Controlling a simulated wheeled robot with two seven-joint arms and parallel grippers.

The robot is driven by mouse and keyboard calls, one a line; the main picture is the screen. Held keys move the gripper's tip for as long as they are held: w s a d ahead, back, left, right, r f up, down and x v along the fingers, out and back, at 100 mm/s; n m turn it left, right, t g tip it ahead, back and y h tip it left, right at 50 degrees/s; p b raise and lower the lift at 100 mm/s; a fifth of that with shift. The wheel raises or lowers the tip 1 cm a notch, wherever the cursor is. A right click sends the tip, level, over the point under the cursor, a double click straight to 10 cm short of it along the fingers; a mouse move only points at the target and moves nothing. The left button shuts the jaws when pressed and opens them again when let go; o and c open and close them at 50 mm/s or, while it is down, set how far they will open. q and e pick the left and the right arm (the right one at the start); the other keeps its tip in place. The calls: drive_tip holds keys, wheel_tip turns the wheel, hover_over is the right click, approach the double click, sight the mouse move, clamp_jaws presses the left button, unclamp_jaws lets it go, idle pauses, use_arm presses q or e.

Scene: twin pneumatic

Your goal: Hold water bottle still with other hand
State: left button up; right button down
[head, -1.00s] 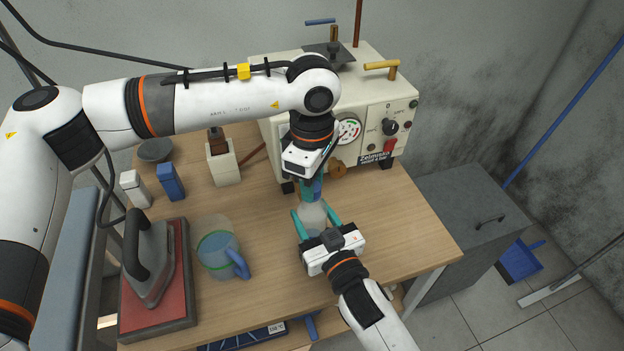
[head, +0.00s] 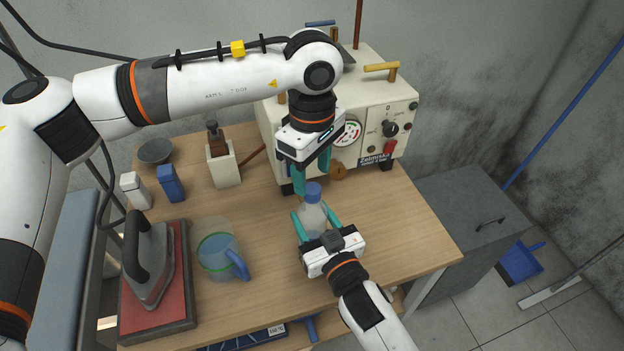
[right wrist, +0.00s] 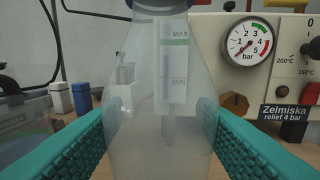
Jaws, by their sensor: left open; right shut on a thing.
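The water bottle (head: 311,216) is clear with a blue cap (head: 313,192) and stands upright on the wooden table. My right gripper (head: 318,221) is shut on the bottle's body, one teal finger on each side. In the right wrist view the clear bottle (right wrist: 158,110) fills the space between the teal fingers, with the cap's edge at the top. My left gripper (head: 311,176) is open and empty, pointing down just above and behind the blue cap. It appears clear of the cap.
A cream machine with a pressure gauge (head: 347,133) stands behind. An iron (head: 150,262) on a red pad, a measuring jug (head: 219,258), a blue box (head: 171,183) and a white dispenser (head: 223,165) are to the left. The table (head: 405,235) right of the bottle is clear.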

use_arm(q)
wheel_tip(320, 180, up, 9)
drive_tip(key=shift+f, duration=0.2)
use_arm(e)
drive_tip(key=c, duration=0.5)
unclamp_jaws()
use_arm(q)
drive_tip(key=shift+f+b, duration=0.95)
use_arm(e)
drive_tip(key=v, duration=1.2)
